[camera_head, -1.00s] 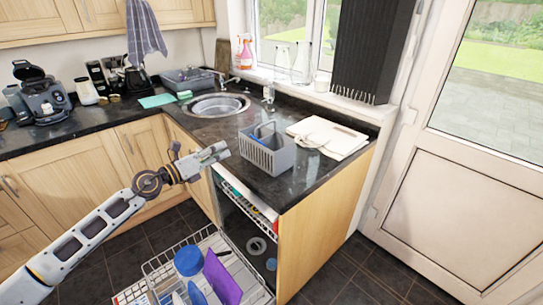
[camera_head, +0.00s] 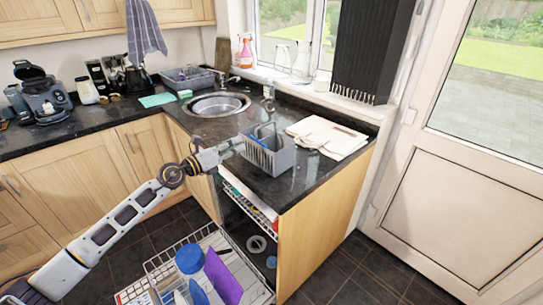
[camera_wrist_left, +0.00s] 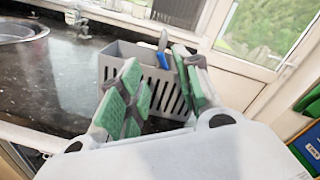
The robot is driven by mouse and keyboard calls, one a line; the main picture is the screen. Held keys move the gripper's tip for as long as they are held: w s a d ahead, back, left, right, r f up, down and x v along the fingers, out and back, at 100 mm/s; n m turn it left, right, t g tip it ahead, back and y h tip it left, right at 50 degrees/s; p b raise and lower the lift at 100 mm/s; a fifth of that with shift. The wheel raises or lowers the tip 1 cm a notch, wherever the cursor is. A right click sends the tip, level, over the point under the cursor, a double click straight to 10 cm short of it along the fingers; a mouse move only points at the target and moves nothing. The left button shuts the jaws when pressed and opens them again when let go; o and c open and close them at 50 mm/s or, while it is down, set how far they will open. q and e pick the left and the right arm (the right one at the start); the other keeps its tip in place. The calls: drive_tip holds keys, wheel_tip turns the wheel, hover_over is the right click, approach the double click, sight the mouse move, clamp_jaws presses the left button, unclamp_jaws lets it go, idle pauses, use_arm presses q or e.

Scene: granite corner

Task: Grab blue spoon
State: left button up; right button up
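The blue spoon seems to be the blue item (camera_head: 257,139) standing in the grey slotted cutlery basket (camera_head: 272,158) on the dark countertop. Only its upper part shows, and its lower part is hidden inside the basket. In the left wrist view, a blue handle (camera_wrist_left: 163,42) rises above the rim of the basket (camera_wrist_left: 112,66). My left gripper (camera_head: 238,145) is just left of the basket in the head view. In the left wrist view its green-padded fingers (camera_wrist_left: 155,60) are apart, with the basket beyond them and nothing held. My right gripper is not in view.
A white folded cloth or bag (camera_head: 322,137) lies right of the basket. The sink (camera_head: 216,105) and tap (camera_head: 268,98) are behind. Below, the open dishwasher's rack (camera_head: 160,262) holds a blue container (camera_head: 189,259) and a purple board (camera_head: 223,277).

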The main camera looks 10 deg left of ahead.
use_arm(q)
drive_tip(key=shift+x, duration=0.8)
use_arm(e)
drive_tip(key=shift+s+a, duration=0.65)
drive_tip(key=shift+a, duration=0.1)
use_arm(q)
drive_tip(key=x, duration=0.5)
drive_tip(key=shift+d+f, duration=0.1)
drive_tip(key=shift+f, duration=0.15)
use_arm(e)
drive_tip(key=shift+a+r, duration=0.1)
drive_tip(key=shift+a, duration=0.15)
use_arm(q)
drive_tip(key=shift+c, duration=0.4)
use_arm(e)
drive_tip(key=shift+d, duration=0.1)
